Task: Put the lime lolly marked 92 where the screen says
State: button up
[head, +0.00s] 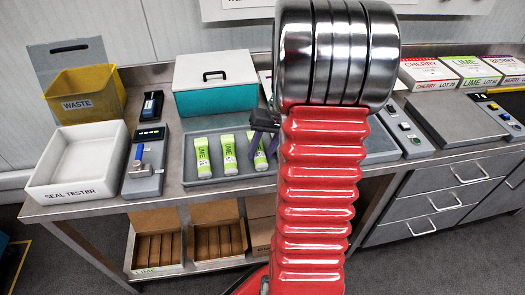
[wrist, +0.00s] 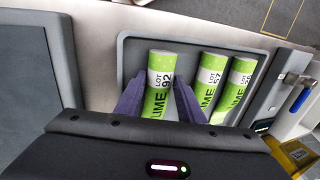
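Three lime-green lollies lie in a grey tray (head: 214,165). The lime lolly marked 92 (wrist: 160,85) is the leftmost in the wrist view and seems to be the rightmost in the head view (head: 258,158). My gripper (wrist: 161,80) has its purple fingers on either side of it, with narrow gaps showing, so it looks open. In the head view my gripper (head: 264,138) is over the tray, partly hidden by my red arm. The other lollies are marked 57 (wrist: 208,80) and, less clearly, 55 (wrist: 237,82). A small dark screen (head: 150,133) is unreadable.
A white seal tester bin (head: 77,180), yellow waste bin (head: 85,100) and blue-levered device (head: 145,170) stand left. A teal-and-white box (head: 214,95) is behind the tray. Open cartons (head: 218,238) sit below. Cherry, lime and berry boxes (head: 470,68) stand right.

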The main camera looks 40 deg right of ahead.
jog(key=v, duration=1.2)
jog(key=shift+a+r, duration=0.1)
dwell(0.4)
jog(key=a+r+n+h, duration=0.1)
jog(key=a+r+n, duration=0.1)
jog(key=a, duration=0.7)
jog(key=a+r+n+h, duration=0.1)
jog(key=a+r, duration=0.2)
jog(key=a, duration=0.6)
jog(key=s+a+n+t+h, duration=0.1)
jog(key=s+a+n+t, duration=0.2)
jog(key=s+a, duration=0.4)
jog(key=a+f+n, duration=0.1)
jog(key=a, duration=0.5)
jog(key=shift+t, duration=0.3)
